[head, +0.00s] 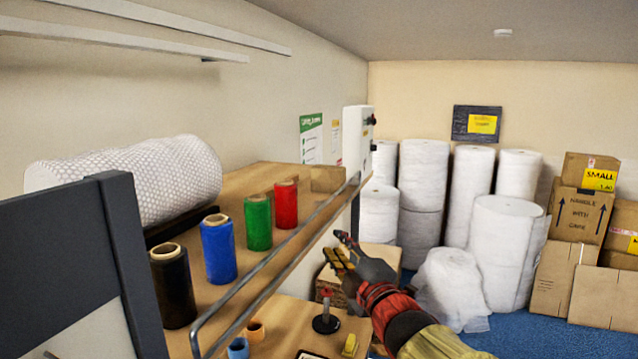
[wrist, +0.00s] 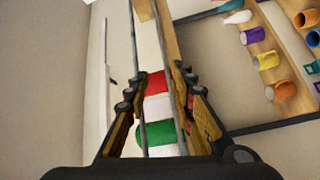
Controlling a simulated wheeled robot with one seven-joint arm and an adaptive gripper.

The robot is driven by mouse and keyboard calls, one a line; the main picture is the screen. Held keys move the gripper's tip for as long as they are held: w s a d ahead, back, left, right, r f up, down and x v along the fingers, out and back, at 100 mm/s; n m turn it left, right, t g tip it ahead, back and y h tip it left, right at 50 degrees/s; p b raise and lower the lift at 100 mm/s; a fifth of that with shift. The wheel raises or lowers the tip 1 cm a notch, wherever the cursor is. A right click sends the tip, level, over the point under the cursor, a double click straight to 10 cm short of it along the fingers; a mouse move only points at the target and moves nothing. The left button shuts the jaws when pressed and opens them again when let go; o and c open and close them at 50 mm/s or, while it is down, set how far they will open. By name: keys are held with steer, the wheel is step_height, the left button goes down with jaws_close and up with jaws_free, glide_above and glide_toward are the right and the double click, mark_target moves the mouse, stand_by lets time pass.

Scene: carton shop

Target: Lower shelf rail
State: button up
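The shelf rail (head: 270,258) is a thin grey metal bar along the front edge of the wooden shelf (head: 240,185), with a bent near end. My gripper (head: 336,250) is in front of the shelf's far half, to the right of the rail, with its fingers apart. In the wrist view, my gripper (wrist: 157,100) is open and the rail (wrist: 138,60) appears as a thin bar running between the fingers. I cannot tell whether either finger touches it. Nothing is gripped.
Black (head: 173,285), blue (head: 218,248), green (head: 258,222) and red (head: 286,204) rolls stand on the shelf behind the rail. A bubble-wrap roll (head: 140,180) lies at the back. A dark panel (head: 70,265) blocks the near left. White rolls (head: 422,195) and cartons (head: 580,215) stand far right.

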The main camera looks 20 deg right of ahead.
mark_target(319, 209)
steer(key=w+r+p, duration=0.1)
steer(key=w, duration=0.2)
steer(key=w+a+r+n+p, duration=0.1)
steer(key=w+r+p, duration=0.1)
steer(key=w+a+r+n+y+p, duration=0.1)
steer(key=w+r, duration=0.1)
steer(key=w, duration=0.1)
steer(key=shift+w+r+t, duration=0.15)
steer(key=shift+w+t, duration=0.2)
steer(key=shift+t, duration=0.05)
steer(key=shift+c, duration=1.1)
steer(key=c, duration=0.4)
jaws_close()
